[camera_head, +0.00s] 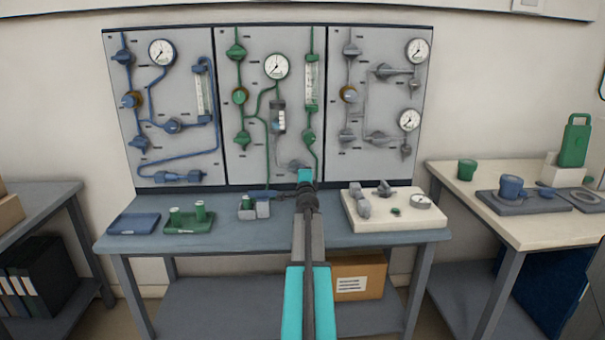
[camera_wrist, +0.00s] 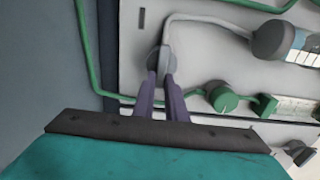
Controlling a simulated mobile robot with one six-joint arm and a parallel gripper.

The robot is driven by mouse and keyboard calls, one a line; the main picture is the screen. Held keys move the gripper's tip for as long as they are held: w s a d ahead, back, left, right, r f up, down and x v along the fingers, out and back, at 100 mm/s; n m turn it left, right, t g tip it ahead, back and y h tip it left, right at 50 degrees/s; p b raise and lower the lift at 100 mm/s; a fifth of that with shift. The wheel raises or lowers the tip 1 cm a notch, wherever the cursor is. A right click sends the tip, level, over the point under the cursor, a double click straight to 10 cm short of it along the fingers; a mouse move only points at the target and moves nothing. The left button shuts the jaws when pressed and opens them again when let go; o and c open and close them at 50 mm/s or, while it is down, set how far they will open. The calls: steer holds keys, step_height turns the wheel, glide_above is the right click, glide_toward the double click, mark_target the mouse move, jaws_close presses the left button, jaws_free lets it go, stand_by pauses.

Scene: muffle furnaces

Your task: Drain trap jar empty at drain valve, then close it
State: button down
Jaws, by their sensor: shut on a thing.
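The trap jar (camera_head: 279,122) hangs on the middle panel below its round gauge; it has a grey cap and a pale body with dark marks. Part of it shows at the right edge of the wrist view (camera_wrist: 305,46). I cannot tell its liquid level. A grey tube runs from its cap end to a grey valve knob, which I take for the drain valve (camera_wrist: 155,59); it also shows low on the middle panel (camera_head: 294,166). My gripper (camera_wrist: 164,72) is shut on this knob, its purple fingers hiding part of it. The knob's angle is unclear.
A green knob (camera_wrist: 222,97) and green tubing sit close beside my fingers. On the bench (camera_head: 328,232) are a blue tray (camera_head: 134,223), a green tray (camera_head: 190,226) with cups, a small grey holder (camera_head: 262,209) and a white tray (camera_head: 390,226) with loose fittings.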

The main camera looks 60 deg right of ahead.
steer(key=shift+w+a+f, duration=0.1)
steer(key=shift+a+f, duration=0.1)
steer(key=c, duration=1.9)
jaws_free()
steer(key=shift+o, duration=0.5)
steer(key=shift+d+r, duration=0.1)
steer(key=shift+r, duration=0.05)
steer(key=shift+s, duration=0.2)
steer(key=v, duration=1.3)
steer(key=shift+a, duration=0.4)
steer(key=shift+s, duration=0.1)
